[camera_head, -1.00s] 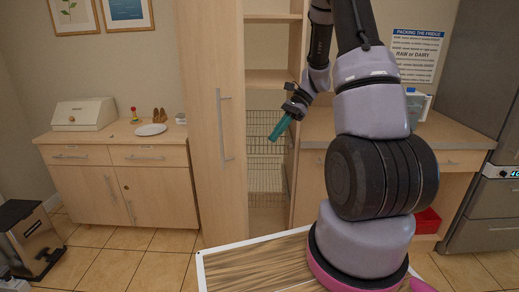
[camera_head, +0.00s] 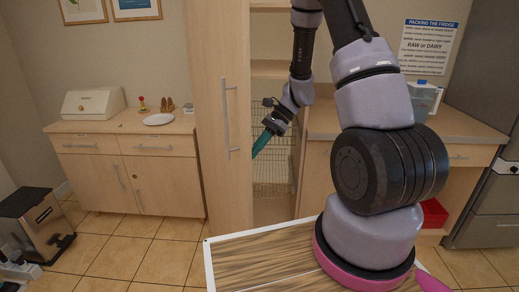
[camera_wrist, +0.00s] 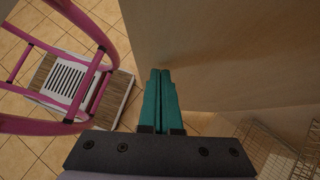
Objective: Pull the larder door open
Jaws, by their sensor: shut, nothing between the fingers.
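The larder door (camera_head: 207,130) is a tall pale wood panel with a long vertical metal handle (camera_head: 227,120). It stands partly open, with shelves and wire baskets (camera_head: 272,165) showing to its right. My gripper (camera_head: 256,153) has teal fingers, shut and empty, in front of the opening beside the door's right edge. In the wrist view, the shut fingertips (camera_wrist: 160,73) lie beside the broad door panel (camera_wrist: 225,50). Whether they touch it I cannot tell. My arm hides part of the larder's right side.
A low sideboard (camera_head: 140,175) with a bread bin stands at the left, and a bin (camera_head: 35,225) on the floor before it. A counter (camera_head: 455,122) and grey fridge (camera_head: 490,200) are at the right. Tiled floor (camera_head: 150,255) is clear left of the door.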

